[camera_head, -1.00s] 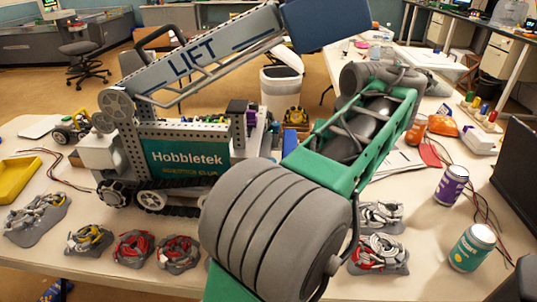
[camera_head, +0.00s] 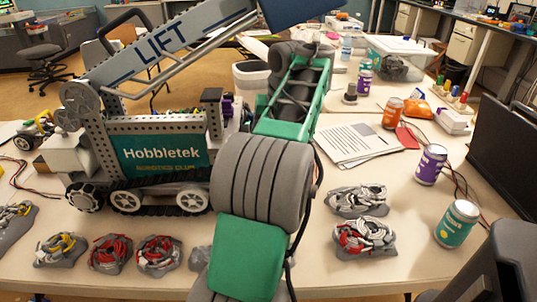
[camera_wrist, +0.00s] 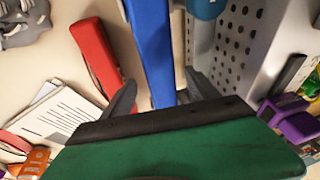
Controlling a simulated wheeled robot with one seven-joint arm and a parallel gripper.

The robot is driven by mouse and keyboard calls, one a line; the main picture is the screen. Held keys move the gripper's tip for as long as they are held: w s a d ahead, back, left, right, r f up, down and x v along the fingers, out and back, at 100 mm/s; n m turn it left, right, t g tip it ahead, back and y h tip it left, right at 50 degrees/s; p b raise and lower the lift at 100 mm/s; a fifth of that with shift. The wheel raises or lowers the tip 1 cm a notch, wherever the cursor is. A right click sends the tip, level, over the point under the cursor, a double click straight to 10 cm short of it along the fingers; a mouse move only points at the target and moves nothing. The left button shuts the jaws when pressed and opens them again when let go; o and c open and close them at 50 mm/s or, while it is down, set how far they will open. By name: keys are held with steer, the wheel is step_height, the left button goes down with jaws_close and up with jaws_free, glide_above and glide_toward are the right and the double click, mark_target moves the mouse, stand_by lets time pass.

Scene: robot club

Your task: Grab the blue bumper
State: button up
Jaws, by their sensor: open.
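The blue bumper (camera_wrist: 152,45) is a long blue bar in the wrist view, running from the top edge down toward my gripper (camera_wrist: 160,92). My gripper is open, with one dark finger on each side of the bar's near end. Whether the fingers touch it is unclear. A red bar (camera_wrist: 97,55) lies just left of the blue bumper, close to the left finger. In the head view my own arm hides the gripper, and I cannot make out the blue bumper there.
The Hobbletek robot (camera_head: 165,152) stands left of my arm, its raised LIFT arm crossing above. A grey perforated panel (camera_wrist: 240,40) rises right of the bumper. Purple (camera_head: 431,165) and green (camera_head: 457,224) cans and wire bundles (camera_head: 362,237) lie to the right.

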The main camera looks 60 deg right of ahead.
steer(key=shift+x, duration=0.95)
steer(key=shift+r, duration=0.15)
steer(key=shift+c, duration=0.2)
jaws_close()
